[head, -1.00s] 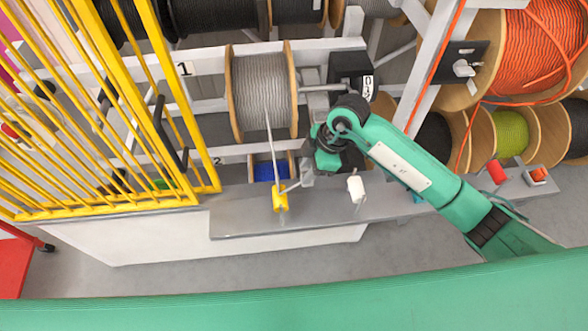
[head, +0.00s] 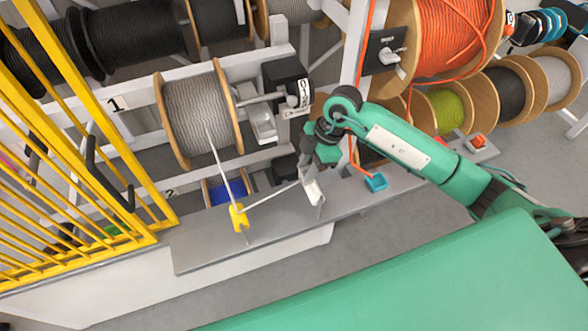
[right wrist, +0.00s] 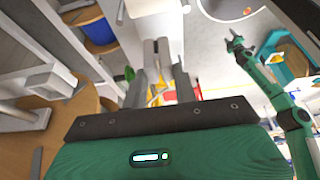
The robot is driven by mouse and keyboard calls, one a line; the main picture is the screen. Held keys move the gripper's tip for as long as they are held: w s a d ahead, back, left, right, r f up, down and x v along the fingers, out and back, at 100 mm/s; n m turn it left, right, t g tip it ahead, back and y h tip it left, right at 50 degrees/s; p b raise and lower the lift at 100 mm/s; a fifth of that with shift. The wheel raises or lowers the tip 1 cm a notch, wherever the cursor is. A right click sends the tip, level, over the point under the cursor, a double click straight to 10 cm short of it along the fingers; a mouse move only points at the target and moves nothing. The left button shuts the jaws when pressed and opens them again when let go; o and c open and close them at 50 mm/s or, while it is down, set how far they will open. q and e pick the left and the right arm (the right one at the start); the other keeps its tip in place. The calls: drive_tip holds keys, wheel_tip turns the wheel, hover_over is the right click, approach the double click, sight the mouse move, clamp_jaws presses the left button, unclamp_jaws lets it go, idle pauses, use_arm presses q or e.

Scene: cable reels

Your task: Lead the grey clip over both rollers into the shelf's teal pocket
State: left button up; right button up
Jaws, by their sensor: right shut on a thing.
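A grey cable runs from the grey reel (head: 200,115) down to the yellow roller (head: 238,216) on the grey shelf (head: 205,249), bends there, and goes right to my right gripper (head: 306,180). That gripper is shut on the grey clip (right wrist: 157,50), which is mostly hidden between the fingers. It is right above or beside the white roller (head: 314,193); I cannot tell whether they touch. The teal pocket (head: 376,183) is on the shelf, right of the white roller. A teal arm, seemingly my left, ends in a small gripper (right wrist: 234,40) in the wrist view; its jaws are unclear.
A yellow barred gate (head: 100,150) stands at the left. An orange cable reel (head: 450,45) is at the upper right, its cable leading down to the pocket area. A red object (head: 478,142) is at the shelf's right end. Shelf between pocket and that end is partly behind my arm.

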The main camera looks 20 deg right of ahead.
drive_tip(key=d, duration=1)
drive_tip(key=shift+w+d, duration=0.15)
drive_tip(key=shift+w, duration=0.05)
idle(0.4)
